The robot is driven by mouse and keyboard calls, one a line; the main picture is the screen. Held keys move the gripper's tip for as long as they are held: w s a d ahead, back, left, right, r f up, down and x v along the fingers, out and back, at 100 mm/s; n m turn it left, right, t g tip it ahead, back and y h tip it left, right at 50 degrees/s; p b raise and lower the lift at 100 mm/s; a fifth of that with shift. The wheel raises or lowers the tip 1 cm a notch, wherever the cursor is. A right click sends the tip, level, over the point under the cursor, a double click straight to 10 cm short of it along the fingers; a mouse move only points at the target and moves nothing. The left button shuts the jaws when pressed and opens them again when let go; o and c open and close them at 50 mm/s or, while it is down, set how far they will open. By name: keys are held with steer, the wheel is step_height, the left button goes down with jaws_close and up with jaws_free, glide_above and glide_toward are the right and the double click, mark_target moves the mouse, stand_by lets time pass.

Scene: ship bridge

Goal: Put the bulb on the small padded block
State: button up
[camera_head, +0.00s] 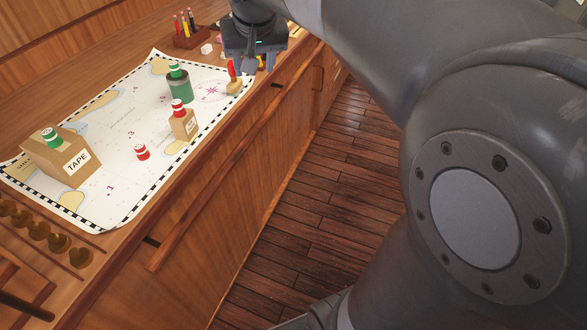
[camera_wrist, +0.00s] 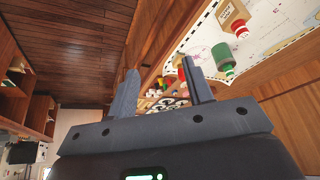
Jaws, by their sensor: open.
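No thing here is plainly a bulb or a padded block. On the chart (camera_head: 100,195) lies a small red-and-white capped piece (camera_head: 142,152). A similar red-topped piece (camera_head: 179,108) stands on a small tan block (camera_head: 184,127), which also shows in the wrist view (camera_wrist: 229,14). A tan piece with a red-orange upright part (camera_head: 234,82) stands near my gripper (camera_head: 254,62). My gripper is open above the chart's far right edge, its fingers apart (camera_wrist: 160,80).
A pencil holder (camera_head: 190,38) and a small white block (camera_head: 207,49) are at the back. Brown round knobs (camera_head: 40,230) line the near left. The cabinet front with a rail (camera_head: 215,185) drops to the wood floor (camera_head: 310,180), which is clear.

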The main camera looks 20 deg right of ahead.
steer(key=s+f, duration=0.4)
steer(key=s, duration=0.7)
steer(key=s+f+n, duration=0.1)
steer(key=s+f, duration=0.4)
steer(key=s, duration=0.5)
steer(key=shift+s+a+f+t, duration=0.2)
steer(key=shift+s+f+t, duration=0.05)
steer(key=shift+s+t, duration=0.1)
